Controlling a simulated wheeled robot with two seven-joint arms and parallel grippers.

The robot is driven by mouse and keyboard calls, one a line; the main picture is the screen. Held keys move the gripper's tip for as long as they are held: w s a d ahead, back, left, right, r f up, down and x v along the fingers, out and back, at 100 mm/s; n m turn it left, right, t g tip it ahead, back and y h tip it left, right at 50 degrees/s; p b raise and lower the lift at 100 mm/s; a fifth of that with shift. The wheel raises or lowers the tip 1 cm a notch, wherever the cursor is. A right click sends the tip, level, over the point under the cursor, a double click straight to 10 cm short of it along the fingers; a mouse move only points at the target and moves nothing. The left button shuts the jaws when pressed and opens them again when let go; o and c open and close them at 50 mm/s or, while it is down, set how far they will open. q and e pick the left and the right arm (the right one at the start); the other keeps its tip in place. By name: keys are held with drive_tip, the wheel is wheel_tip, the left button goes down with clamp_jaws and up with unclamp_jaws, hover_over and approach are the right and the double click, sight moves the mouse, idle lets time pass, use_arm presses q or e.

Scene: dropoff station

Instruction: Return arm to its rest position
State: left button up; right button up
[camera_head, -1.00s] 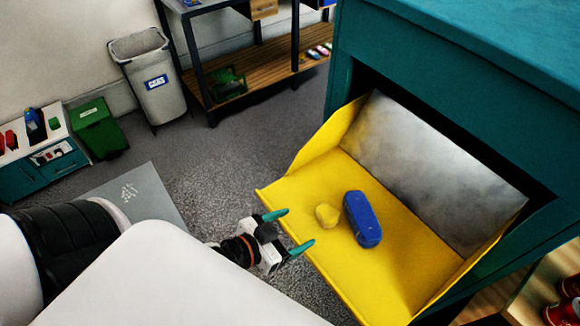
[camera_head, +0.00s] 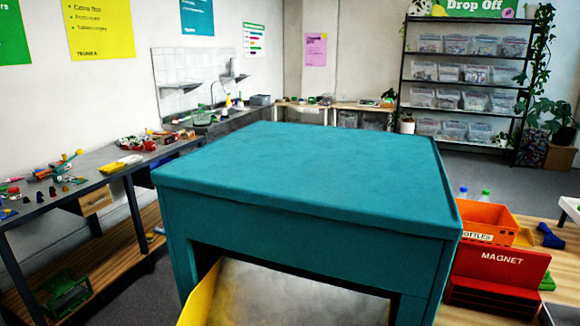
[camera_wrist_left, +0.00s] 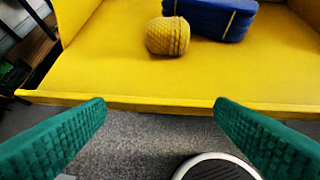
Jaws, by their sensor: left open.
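My left gripper (camera_wrist_left: 160,118) is open and empty in the left wrist view, its two green ribbed fingers spread wide. It sits just outside the front edge of the yellow chute tray (camera_wrist_left: 100,75). A yellow textured lump (camera_wrist_left: 168,36) and a blue case (camera_wrist_left: 218,16) lie on the tray, beyond the fingers and apart from them. In the head view neither arm shows. That view has only the upper part of the yellow tray's side wall (camera_head: 203,296) at the bottom, in the opening of the teal cabinet (camera_head: 310,175).
A long workbench (camera_head: 110,170) with loose items runs along the left. At the right are an orange bottles bin (camera_head: 488,222) and a red magnet bin (camera_head: 500,270). Black shelves (camera_head: 465,80) stand at the back. Grey floor (camera_wrist_left: 150,145) lies below the tray's edge.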

use_arm(q)
drive_tip(key=s+a+n+g+y, duration=0.1)
drive_tip(key=s+g+y, duration=0.1)
drive_tip(key=s+g, duration=0.3)
wheel_tip(320, 180, down, 28)
drive_tip(key=s+g, duration=0.2)
drive_tip(key=s, duration=0.1)
drive_tip(key=s+a+f, duration=0.3)
drive_tip(key=s+f, duration=1.1)
drive_tip(key=s, duration=0.1)
drive_tip(key=shift+s+f+g, duration=0.2)
drive_tip(key=shift+g, duration=0.2)
